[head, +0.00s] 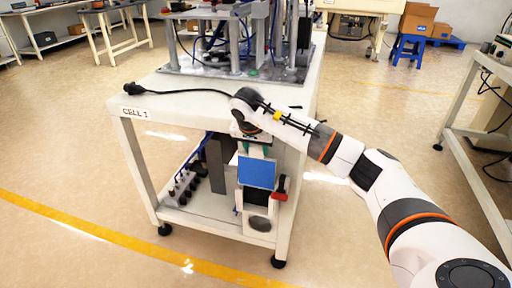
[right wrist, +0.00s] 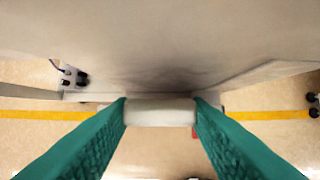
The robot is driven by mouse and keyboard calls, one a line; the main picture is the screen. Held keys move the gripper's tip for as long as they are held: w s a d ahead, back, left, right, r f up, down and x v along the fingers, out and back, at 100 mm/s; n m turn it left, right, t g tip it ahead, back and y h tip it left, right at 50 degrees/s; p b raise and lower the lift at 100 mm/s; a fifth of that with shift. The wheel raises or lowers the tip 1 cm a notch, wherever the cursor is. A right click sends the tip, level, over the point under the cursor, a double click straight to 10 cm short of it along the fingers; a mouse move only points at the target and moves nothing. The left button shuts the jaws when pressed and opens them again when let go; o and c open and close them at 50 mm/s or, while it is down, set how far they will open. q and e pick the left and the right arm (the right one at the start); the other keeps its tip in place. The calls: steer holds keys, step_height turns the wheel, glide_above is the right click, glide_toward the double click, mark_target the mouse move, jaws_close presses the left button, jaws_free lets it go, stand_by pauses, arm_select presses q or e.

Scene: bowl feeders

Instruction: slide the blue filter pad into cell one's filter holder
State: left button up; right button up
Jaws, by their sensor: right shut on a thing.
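The blue filter pad (head: 257,172) hangs upright below my right gripper (head: 256,150), in front of the open side of the table marked CELL 1. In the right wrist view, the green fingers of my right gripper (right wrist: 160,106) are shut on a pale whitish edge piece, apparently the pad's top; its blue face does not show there. Directly below the pad is a white unit with a dark round opening (head: 259,223), apparently the filter holder. I cannot tell whether the pad is in its slot or just in front of it. My left gripper is not in view.
The cell one table (head: 140,105) stands over the unit, with a black cable on its top. A red handle (head: 281,188) sits right of the pad. A grey block with black knobs (head: 180,188) is on the lower shelf at left. The floor in front is clear.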

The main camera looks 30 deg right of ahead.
mark_target(256, 163)
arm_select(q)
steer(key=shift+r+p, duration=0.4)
arm_select(e)
steer(key=shift+r, duration=0.1)
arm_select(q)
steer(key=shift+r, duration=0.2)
arm_select(e)
steer(key=shift+f, duration=0.25)
stand_by(0.5)
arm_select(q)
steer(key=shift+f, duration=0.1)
arm_select(e)
steer(key=shift+f, duration=0.15)
